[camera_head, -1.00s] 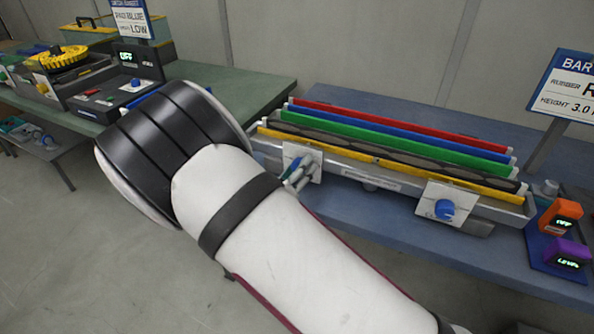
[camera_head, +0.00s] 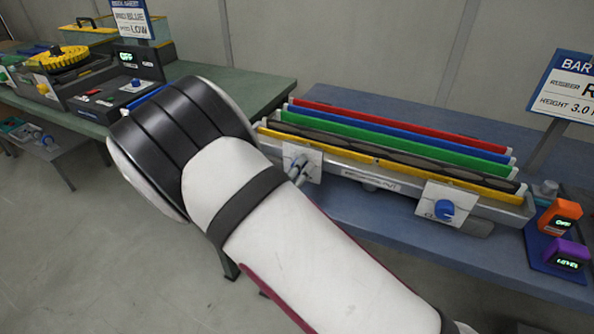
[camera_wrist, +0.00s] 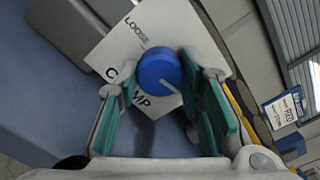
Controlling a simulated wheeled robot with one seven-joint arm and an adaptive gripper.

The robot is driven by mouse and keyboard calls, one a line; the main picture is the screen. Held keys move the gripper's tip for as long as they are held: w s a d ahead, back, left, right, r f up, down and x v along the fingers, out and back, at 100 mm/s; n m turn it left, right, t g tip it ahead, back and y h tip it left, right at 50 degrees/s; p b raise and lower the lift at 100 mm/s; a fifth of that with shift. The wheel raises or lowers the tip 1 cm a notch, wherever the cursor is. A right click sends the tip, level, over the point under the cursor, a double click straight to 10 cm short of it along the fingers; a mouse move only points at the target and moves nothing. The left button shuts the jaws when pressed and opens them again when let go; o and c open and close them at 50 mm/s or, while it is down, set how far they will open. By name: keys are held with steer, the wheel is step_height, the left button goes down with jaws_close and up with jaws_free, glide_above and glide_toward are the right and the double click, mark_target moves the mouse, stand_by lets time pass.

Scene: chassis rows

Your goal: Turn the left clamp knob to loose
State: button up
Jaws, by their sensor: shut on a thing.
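The left clamp knob is a round blue knob (camera_wrist: 158,70) with a pale pointer line, on a white plate (camera_wrist: 130,45). The plate reads "Loose" near its upper part and "CLAMP" across it. The pointer line slants to the lower right, away from "Loose". My gripper (camera_wrist: 161,78) has its teal fingers on either side of the knob and is shut on it. In the head view my gripper (camera_head: 298,170) is at the left white plate (camera_head: 312,158), and the knob is hidden there.
The right blue knob (camera_head: 444,209) is on its own white plate on the same grey rail. Coloured bars, with red at the back (camera_head: 400,125), lie above the rail. Orange (camera_head: 560,216) and purple (camera_head: 568,253) display boxes stand at the right on the blue bench (camera_head: 350,212).

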steer(key=n, duration=0.4)
steer(key=shift+n+p, duration=0.3)
steer(key=n, duration=0.3)
steer(key=shift+n+p, duration=0.3)
steer(key=shift+p, duration=0.05)
steer(key=n+p, duration=0.1)
steer(key=n, duration=0.7)
steer(key=shift+p, duration=0.4)
steer(key=n+p, duration=0.1)
steer(key=n, duration=0.3)
steer(key=shift+n, duration=0.3)
steer(key=n, duration=0.3)
steer(key=shift+n+p, duration=0.3)
steer(key=shift+n, duration=0.1)
steer(key=n, duration=0.4)
steer(key=shift+a+n+p, duration=0.1)
steer(key=shift+n+p, duration=0.3)
steer(key=shift+n, duration=1.8)
